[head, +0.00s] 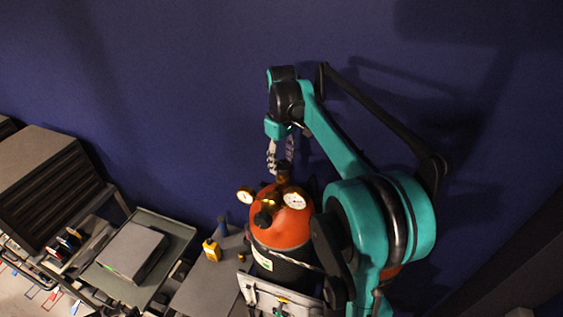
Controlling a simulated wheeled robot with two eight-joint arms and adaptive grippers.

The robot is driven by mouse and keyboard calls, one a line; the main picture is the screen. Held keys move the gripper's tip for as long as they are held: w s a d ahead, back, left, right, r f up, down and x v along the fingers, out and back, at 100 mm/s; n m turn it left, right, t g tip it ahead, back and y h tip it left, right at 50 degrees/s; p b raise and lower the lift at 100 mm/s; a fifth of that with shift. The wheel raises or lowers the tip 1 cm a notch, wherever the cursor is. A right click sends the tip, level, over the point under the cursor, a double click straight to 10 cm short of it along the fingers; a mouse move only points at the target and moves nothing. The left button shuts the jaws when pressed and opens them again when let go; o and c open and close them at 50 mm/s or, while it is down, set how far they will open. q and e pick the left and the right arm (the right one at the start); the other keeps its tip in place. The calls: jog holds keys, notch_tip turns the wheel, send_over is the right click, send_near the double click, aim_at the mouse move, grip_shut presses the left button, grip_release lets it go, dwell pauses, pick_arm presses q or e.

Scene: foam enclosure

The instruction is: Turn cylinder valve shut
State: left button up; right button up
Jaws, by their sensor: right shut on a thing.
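The gas cylinder (280,228) stands upright, with an orange-red domed top and a dark body below. Two round gauges, a left one (245,196) and a right one (295,200), sit on brass fittings at its top. A dark valve knob (285,170) rises at the top, behind the gauges. My right gripper (281,165) points down from the teal arm, with its fingers shut on the valve knob. The fingertips are small in the view and partly merge with the knob. My left gripper is not in view.
A grey cart (180,228) holds a flat case (131,252). A drawer cabinet (45,185) stands at far left. A dark blue wall (150,90) is behind.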

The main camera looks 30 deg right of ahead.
aim_at(283, 164)
jog(key=m, duration=0.5)
jog(key=shift+d+m+b, duration=0.15)
jog(key=shift+m+b, duration=0.15)
jog(key=shift+b, duration=0.05)
jog(key=m, duration=0.5)
jog(key=shift+m, duration=0.3)
jog(key=o, duration=1.2)
jog(key=shift+c, duration=0.2)
notch_tip(283, 164, up, 12)
